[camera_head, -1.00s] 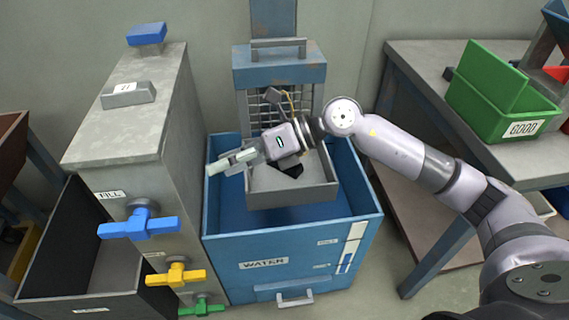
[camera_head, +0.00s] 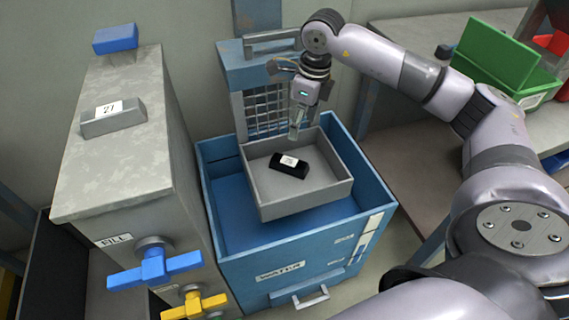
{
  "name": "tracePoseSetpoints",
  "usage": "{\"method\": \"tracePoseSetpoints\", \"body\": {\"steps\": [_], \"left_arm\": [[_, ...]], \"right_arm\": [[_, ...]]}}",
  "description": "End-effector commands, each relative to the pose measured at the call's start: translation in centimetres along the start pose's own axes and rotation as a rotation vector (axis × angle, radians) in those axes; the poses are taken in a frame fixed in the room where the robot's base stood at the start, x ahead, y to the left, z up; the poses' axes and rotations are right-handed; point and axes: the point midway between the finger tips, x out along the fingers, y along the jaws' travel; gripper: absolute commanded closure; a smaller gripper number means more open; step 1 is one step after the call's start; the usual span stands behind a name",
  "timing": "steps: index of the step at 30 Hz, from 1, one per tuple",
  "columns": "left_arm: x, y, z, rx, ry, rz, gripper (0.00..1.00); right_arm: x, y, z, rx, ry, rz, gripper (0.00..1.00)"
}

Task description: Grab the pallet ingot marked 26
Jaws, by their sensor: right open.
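A dark ingot (camera_head: 289,166) with a white label lies in the grey tray (camera_head: 262,199); its number is too small to read surely. The tray sits in the top of the blue WATER tank (camera_head: 377,212). My right gripper (camera_head: 295,135) points down above the tray's back part, behind the dark ingot and apart from it. It is open and empty. A grey ingot (camera_head: 113,121) labelled 27 or similar lies on top of the grey cabinet at left. My left gripper is out of view.
The grey cabinet (camera_head: 120,185) carries a blue valve handle (camera_head: 155,268) and a yellow one (camera_head: 194,305). A blue block (camera_head: 115,39) is at its back. A green bin (camera_head: 497,55) stands on the right bench. A wire mesh (camera_head: 266,112) stands behind the tray.

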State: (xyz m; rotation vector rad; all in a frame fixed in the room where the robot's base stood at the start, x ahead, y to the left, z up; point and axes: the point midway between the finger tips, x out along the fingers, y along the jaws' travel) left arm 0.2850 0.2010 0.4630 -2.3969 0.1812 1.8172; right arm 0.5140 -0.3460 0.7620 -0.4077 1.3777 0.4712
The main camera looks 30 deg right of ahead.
Motion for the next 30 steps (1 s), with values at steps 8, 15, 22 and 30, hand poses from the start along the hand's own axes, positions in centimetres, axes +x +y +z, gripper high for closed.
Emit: {"method": "tracePoseSetpoints", "body": {"steps": [8,15,22,30], "left_arm": [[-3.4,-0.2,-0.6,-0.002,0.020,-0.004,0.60],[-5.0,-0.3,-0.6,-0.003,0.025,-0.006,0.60],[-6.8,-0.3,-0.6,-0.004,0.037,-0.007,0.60],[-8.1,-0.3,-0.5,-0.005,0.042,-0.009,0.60]], "right_arm": [[6.3,0.2,0.0,-0.002,0.000,0.003,0.42],[8.5,0.1,0.1,-0.001,-0.002,0.002,0.42],[11.3,0.8,0.0,-0.003,0.000,0.004,0.42],[13.7,0.9,0.0,-0.001,-0.002,0.002,0.42]]}}
